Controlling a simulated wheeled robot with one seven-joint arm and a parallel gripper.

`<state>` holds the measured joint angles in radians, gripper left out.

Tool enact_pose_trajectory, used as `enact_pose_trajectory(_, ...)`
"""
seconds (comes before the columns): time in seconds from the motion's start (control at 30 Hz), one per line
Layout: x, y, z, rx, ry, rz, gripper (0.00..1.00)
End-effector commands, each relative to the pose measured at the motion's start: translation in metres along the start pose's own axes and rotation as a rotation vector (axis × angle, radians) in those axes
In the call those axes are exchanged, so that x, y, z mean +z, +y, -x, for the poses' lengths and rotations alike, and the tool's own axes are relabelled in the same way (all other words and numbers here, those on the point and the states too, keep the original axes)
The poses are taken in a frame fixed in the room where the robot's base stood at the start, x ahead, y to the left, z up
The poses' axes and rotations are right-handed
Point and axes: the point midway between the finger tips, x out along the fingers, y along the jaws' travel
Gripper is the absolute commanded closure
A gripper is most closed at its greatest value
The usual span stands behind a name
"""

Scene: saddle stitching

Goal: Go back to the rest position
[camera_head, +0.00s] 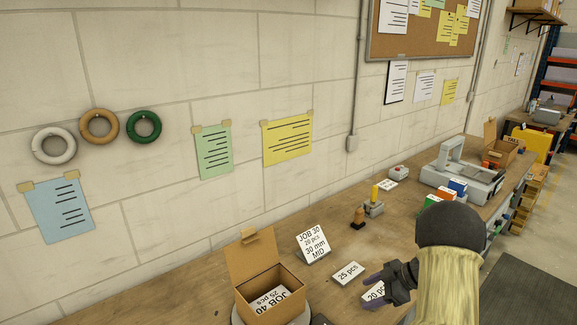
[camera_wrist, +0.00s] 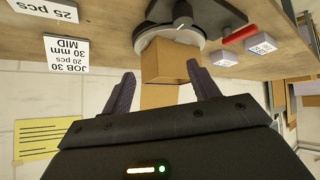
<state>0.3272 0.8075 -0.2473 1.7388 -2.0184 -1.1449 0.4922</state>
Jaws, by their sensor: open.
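A stamp (camera_head: 358,218), colored boxes (camera_head: 457,188) and a grey machine (camera_head: 460,175) stand further back. The wall behind carries tape rolls (camera_head: 99,126) and notes (camera_head: 287,137).

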Motion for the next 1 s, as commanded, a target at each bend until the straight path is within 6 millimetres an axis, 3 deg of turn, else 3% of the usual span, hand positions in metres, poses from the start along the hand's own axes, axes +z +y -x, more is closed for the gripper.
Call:
enact_pose_trajectory(0.1, -0.032, 0.023, 0.001, 0.168, -0.009, -0.013, 0.40)
enact_pose_trajectory(0.3, -0.069, 0.049, 0.016, 0.448, -0.059, -0.113, 0.40)
enact_pose_trajectory(0.5, -0.089, 0.045, 0.036, 0.652, -0.135, -0.278, 0.40)
enact_pose_trajectory(0.67, -0.095, 0.019, 0.050, 0.751, -0.214, -0.449, 0.40)
enact_pose_trajectory(0.77, -0.096, -0.007, 0.054, 0.780, -0.269, -0.567, 0.40)
enact_pose_trajectory(1.0, -0.097, -0.099, 0.055, 0.749, -0.408, -0.869, 0.40)
